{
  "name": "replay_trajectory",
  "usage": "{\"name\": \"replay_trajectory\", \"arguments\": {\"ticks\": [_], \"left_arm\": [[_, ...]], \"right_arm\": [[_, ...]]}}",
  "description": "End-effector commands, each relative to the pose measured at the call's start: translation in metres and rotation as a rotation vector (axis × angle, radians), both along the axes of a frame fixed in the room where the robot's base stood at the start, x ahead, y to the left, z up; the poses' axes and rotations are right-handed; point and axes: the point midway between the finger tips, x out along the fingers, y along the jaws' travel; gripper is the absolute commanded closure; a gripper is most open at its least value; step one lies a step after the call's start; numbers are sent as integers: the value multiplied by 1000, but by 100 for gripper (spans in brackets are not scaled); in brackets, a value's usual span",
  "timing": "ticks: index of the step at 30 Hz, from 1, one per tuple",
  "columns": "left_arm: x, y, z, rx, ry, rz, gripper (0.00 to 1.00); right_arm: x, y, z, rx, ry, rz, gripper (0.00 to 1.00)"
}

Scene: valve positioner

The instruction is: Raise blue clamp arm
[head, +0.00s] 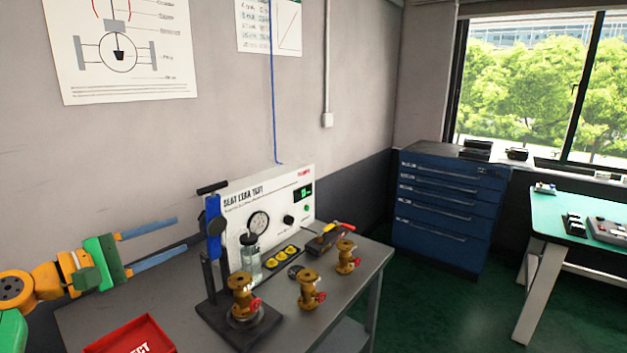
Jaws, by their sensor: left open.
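The blue clamp arm (214,222) stands upright on the post of a black clamp stand (209,275), with a black bar handle (212,187) at its top. A brass valve with a red handle (241,292) sits on the stand's base below it. My left gripper (153,244) is open and empty, to the left of the clamp arm. Its two blue fingers point right toward the clamp arm, apart from it. My right gripper is not in view.
A white seat leak test panel (270,207) with a gauge stands behind the clamp. Two more brass valves (309,290) stand to the right on the grey bench (165,300). A red tray (130,338) lies at the front left. A blue drawer cabinet (440,225) stands farther right.

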Motion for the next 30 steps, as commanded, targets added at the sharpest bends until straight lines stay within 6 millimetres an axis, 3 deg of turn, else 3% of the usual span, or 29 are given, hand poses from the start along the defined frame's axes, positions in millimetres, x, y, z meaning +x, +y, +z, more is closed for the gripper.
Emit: {"name": "replay_trajectory", "arguments": {"ticks": [8,14,17,22,25,30], "left_arm": [[-7,-31,-73,249,50,-61,48],[-32,-63,-158,549,85,-170,48],[-59,-81,-211,744,92,-265,48],[-130,-107,-297,1113,64,-480,48],[-175,-115,-328,1297,34,-601,48],[-234,-116,-348,1518,0,-746,48]], "right_arm": [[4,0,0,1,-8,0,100],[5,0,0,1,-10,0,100],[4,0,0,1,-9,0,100],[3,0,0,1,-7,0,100],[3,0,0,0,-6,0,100],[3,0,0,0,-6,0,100]]}}
